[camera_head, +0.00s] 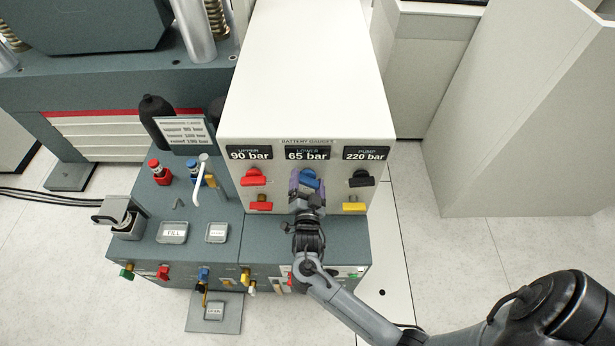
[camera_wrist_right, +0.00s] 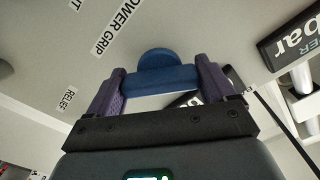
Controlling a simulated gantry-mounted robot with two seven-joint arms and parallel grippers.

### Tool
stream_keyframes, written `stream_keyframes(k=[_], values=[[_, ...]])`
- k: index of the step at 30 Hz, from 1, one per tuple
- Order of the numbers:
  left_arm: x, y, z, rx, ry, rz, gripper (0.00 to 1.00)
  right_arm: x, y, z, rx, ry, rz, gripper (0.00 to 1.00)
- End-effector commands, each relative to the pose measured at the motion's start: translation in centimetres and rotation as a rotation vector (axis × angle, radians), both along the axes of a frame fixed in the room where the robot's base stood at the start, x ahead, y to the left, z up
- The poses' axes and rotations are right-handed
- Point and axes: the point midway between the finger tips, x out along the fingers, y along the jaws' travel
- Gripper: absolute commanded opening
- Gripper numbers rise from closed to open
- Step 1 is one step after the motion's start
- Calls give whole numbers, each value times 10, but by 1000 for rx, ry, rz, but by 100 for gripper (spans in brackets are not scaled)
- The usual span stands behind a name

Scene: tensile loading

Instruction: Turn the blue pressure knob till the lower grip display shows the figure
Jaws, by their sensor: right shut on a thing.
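The blue knob (camera_head: 311,177) is on the front of the white panel box (camera_head: 300,75), below the lower display (camera_head: 307,154), which reads 65 bar. My right gripper (camera_head: 306,188) reaches up to it from below. In the right wrist view, its two purple fingers sit on either side of the blue knob (camera_wrist_right: 160,76), shut on it. The upper display (camera_head: 249,154) reads 90 bar and the pump display (camera_head: 365,154) reads 220 bar. A card (camera_head: 186,134) on the left lists pressures; its lower lines are too blurred to read surely. My left gripper is out of view.
Red knobs (camera_head: 254,177) sit left of the blue one, a black knob (camera_head: 361,179) and a yellow knob (camera_head: 354,206) right of it. A white bent lever (camera_head: 201,178) stands on the bench at left. Open floor lies to the right.

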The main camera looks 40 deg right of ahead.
Motion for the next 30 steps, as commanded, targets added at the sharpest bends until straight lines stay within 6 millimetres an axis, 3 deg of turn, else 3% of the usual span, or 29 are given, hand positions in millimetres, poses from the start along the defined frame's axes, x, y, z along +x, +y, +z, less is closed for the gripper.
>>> stream_keyframes(k=[1,15,30], values=[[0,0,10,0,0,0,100,0,0,3,-31,35,-1,53],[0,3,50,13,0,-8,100,0,-1,2,-362,331,0,53],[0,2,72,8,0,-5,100,0,-1,-1,-608,551,1,53]])
